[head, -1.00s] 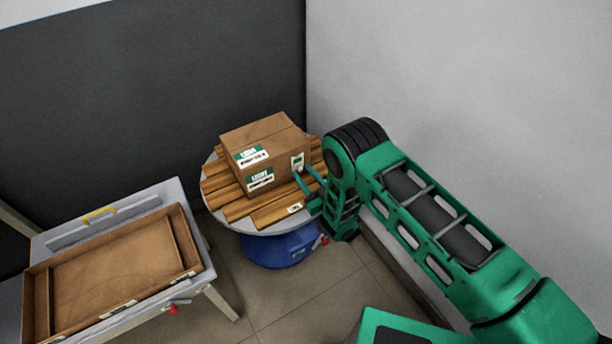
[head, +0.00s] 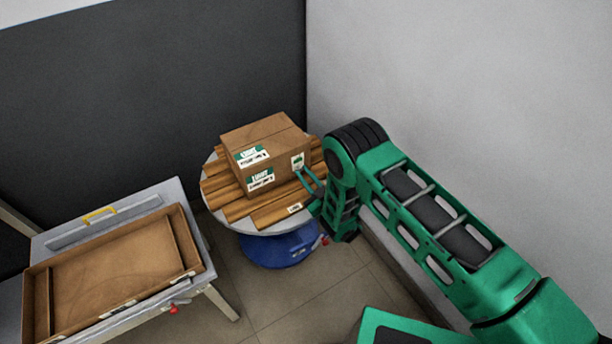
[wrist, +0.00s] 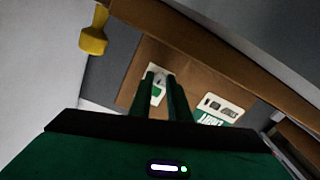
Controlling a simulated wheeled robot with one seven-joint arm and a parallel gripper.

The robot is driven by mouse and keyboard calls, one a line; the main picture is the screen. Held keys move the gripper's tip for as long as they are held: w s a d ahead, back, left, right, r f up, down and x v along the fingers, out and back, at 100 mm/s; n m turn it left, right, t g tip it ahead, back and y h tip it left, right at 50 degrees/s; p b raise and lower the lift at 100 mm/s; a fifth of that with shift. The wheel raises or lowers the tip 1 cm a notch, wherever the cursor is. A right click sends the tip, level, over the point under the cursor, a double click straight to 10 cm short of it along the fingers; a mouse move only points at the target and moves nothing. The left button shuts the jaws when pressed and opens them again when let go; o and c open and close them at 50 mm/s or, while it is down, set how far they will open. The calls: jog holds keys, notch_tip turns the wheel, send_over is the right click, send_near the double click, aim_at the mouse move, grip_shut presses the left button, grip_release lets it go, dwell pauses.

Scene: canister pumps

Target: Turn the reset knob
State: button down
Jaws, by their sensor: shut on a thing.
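A cardboard box (head: 270,158) with green and white labels sits on wooden slats on a round table. A small white plate (head: 297,162) is on its right-hand face. It also shows in the wrist view (wrist: 160,72), beyond my fingertips. My gripper (head: 304,180) reaches in from the right, its two green fingers close together at this plate. In the wrist view the fingers (wrist: 164,86) are shut on a small pale thing at the plate, which I take as the reset knob (wrist: 157,91). The fingers hide most of it, so its angle cannot be told.
The round table (head: 270,226) has a blue base (head: 280,248) and a red-tipped lever (head: 324,240). A grey bench (head: 180,193) with a shallow brown tray (head: 110,262) stands at left. Walls are close behind and to the right. A yellow object (wrist: 92,40) shows in the wrist view.

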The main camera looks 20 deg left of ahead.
jog(key=c, duration=1.7)
grip_release()
jog(key=shift+o, duration=0.2)
jog(key=v, duration=1.1)
jog(key=shift+a, duration=0.1)
